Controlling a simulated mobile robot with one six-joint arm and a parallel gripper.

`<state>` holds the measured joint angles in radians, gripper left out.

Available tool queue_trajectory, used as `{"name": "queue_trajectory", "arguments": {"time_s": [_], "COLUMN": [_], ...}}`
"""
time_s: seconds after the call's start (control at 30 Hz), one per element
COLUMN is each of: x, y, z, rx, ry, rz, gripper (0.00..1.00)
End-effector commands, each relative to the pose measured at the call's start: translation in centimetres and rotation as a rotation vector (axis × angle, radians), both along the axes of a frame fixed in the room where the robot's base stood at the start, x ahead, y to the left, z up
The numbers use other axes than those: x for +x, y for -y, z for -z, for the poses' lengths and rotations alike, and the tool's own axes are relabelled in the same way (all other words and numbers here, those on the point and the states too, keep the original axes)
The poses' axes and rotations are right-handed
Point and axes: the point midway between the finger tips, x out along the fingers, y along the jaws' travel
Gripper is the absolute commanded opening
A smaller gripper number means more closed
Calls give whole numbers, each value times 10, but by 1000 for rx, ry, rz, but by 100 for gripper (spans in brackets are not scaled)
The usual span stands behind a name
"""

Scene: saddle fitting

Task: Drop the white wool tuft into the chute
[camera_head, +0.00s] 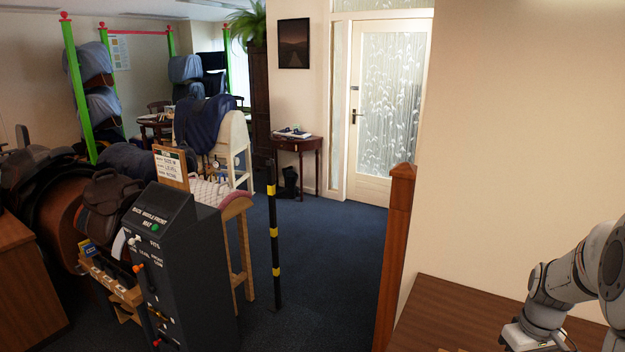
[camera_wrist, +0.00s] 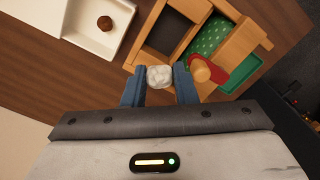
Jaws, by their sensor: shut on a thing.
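The white wool tuft (camera_wrist: 159,77) sits between the blue fingertips of my gripper (camera_wrist: 159,84) in the wrist view. My gripper is shut on it, and the tuft shows at the finger ends. Ahead of it is a wooden box (camera_wrist: 183,47) with a dark compartment and a green dotted part. I cannot tell for sure which part is the chute. In the head view my arm is at the lower right, and the fingers and tuft are out of sight.
A white tray (camera_wrist: 125,10) holding a brown ball (camera_wrist: 104,23) lies at the upper left of the wrist view. A round wooden knob (camera_wrist: 201,74) and a red and green piece (camera_wrist: 238,76) are right of my fingers. The brown tabletop (camera_wrist: 30,70) is clear at left.

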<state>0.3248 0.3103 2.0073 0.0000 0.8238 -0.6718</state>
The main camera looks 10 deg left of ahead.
Motion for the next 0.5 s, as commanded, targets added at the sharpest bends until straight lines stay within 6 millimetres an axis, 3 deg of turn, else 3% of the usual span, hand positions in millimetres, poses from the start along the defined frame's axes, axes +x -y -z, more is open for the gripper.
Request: {"name": "queue_trajectory", "arguments": {"time_s": [0.5], "x": [0], "y": [-1], "z": [54], "rx": [0], "ry": [0], "rz": [-2], "gripper": [4]}}
